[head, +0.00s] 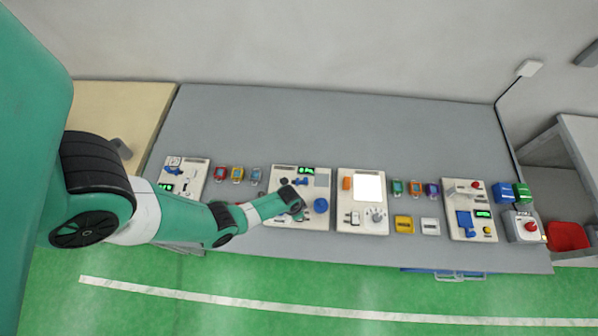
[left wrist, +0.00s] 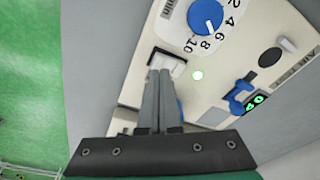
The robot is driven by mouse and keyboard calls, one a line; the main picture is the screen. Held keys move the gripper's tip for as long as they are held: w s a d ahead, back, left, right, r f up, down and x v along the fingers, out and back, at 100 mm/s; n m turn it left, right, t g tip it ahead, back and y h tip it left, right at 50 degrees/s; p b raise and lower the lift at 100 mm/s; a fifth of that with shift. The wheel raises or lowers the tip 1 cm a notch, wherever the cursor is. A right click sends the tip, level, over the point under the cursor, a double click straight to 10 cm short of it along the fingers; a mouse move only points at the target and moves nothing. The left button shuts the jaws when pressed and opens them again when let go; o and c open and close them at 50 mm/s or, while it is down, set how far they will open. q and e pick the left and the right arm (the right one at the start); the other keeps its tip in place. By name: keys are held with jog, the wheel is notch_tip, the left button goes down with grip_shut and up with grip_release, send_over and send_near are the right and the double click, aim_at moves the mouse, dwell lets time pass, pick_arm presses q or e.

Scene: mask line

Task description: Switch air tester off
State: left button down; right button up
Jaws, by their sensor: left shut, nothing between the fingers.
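The air tester (head: 318,190) is a cream panel on the bench with a blue knob (head: 321,205) and a lit green display (head: 306,170). In the left wrist view its blue knob (left wrist: 206,15) sits by a printed scale. A pale switch in a dark frame (left wrist: 170,63) lies right at my left fingertips, which partly cover it. My right gripper is out of view.
A panel with a white screen (head: 368,187) stands close on the right. Several small coloured devices (head: 415,188) lie further right, before another panel (head: 470,190) and a red-button box (head: 527,226). The back of the grey bench (head: 330,120) is clear.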

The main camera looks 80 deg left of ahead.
pick_arm(q)
jog(key=shift+f+b, duration=0.85)
jog(key=shift+f, duration=0.05)
dwell(0.3)
notch_tip(320, 180, up, 7)
jog(key=p, duration=0.7)
jog(key=shift+r, duration=0.1)
